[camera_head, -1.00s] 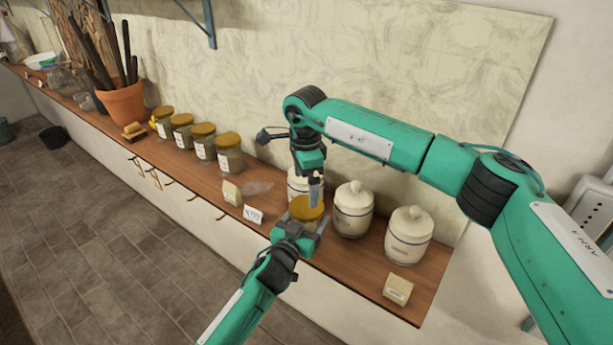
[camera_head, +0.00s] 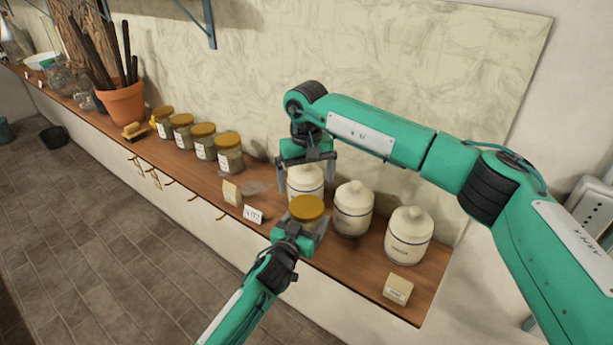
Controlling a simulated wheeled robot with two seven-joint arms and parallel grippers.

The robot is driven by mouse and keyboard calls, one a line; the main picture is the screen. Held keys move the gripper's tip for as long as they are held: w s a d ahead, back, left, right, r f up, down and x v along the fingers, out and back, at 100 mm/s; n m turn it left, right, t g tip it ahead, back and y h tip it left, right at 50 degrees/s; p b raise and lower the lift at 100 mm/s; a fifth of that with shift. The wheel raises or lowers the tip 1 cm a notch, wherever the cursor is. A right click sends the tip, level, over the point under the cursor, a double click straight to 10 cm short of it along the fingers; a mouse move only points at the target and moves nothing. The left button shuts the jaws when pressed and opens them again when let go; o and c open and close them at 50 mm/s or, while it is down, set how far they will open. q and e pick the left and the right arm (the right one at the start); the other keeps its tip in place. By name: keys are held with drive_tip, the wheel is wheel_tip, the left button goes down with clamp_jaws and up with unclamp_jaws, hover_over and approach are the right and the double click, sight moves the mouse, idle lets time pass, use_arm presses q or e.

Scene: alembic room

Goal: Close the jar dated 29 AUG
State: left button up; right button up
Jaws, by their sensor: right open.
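A jar with a gold lid (camera_head: 307,208) stands on the wooden counter in front of the white canisters. Its lid lies on top; how tightly it sits, I cannot tell. No date shows on its visible side. My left gripper (camera_head: 305,235) comes from the front with its fingers at the jar's sides, seemingly shut on it; the gripper hides most of the body. My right gripper (camera_head: 307,173) is open and empty, above and behind the jar, its fingers spread in front of the nearest canister's lid.
White lidded canisters (camera_head: 353,208) stand close behind and right of the jar. Several gold-lidded jars (camera_head: 229,152) line the counter (camera_head: 345,270) to the left. Small cards (camera_head: 253,214) and a box (camera_head: 397,290) lie near the edge. The wall is close behind.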

sight(306, 206)
drive_tip(key=shift+n, duration=1.4)
drive_tip(key=shift+f, duration=3.95)
